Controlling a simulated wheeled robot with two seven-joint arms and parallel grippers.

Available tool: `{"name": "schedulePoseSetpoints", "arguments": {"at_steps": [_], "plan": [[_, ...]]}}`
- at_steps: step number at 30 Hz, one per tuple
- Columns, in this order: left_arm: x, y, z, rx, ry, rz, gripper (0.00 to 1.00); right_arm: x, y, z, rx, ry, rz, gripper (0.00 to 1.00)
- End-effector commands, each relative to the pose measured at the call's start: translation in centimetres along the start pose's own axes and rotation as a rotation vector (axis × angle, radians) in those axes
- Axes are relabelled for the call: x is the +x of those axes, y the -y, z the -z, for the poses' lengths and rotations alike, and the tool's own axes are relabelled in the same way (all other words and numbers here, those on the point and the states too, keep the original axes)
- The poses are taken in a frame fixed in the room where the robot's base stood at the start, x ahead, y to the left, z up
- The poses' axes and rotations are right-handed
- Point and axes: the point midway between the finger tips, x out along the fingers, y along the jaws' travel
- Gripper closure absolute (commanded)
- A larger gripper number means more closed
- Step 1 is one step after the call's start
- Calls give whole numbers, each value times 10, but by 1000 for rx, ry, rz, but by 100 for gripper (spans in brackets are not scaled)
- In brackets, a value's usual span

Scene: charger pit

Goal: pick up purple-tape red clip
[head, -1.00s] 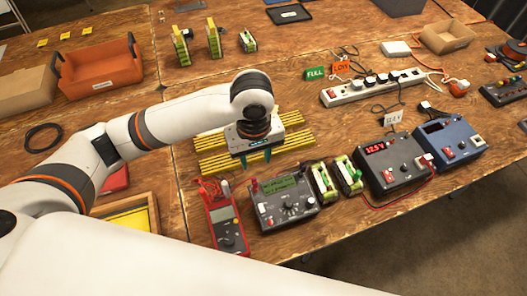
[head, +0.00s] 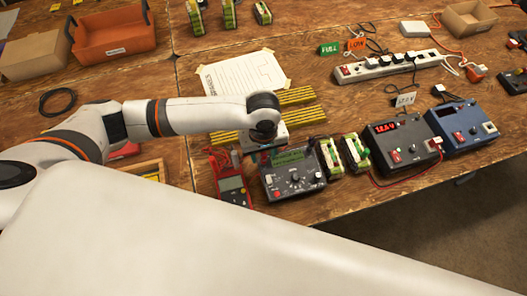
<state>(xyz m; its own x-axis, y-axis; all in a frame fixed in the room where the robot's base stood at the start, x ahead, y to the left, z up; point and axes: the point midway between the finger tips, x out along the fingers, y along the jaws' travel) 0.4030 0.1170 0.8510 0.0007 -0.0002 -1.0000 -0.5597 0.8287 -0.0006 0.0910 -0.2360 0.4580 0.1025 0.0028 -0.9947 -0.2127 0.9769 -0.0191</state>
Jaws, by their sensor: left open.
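I cannot make out a red clip with purple tape for certain. Red leads (head: 214,160) lie bunched at the top of the red multimeter (head: 232,186), and any clip among them is too small to tell. My left gripper (head: 264,155) is open and points down, just right of these leads and at the back edge of the grey charger (head: 293,178). Its fingertips are partly lost against the charger, and I cannot tell how high they are. My right gripper is not in view.
Yellow-striped rails (head: 298,117) and a taped paper sheet (head: 246,75) lie behind the gripper. Green-and-white battery packs (head: 333,158), a black power supply (head: 402,142) and a blue one (head: 460,128) stand to the right. A power strip (head: 390,64) lies farther back.

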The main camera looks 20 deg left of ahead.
Motion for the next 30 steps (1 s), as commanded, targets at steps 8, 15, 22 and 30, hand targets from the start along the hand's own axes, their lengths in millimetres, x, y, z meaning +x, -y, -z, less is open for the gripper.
{"name": "schedulePoseSetpoints", "arguments": {"at_steps": [8,15,22,30], "plan": [[2,0,0,1,0,0,63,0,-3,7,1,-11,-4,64],[2,0,0,1,0,0,97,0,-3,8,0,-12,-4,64],[1,0,0,1,0,0,97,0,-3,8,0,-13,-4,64],[-31,1,0,2,2,4,97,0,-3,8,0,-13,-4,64]]}}
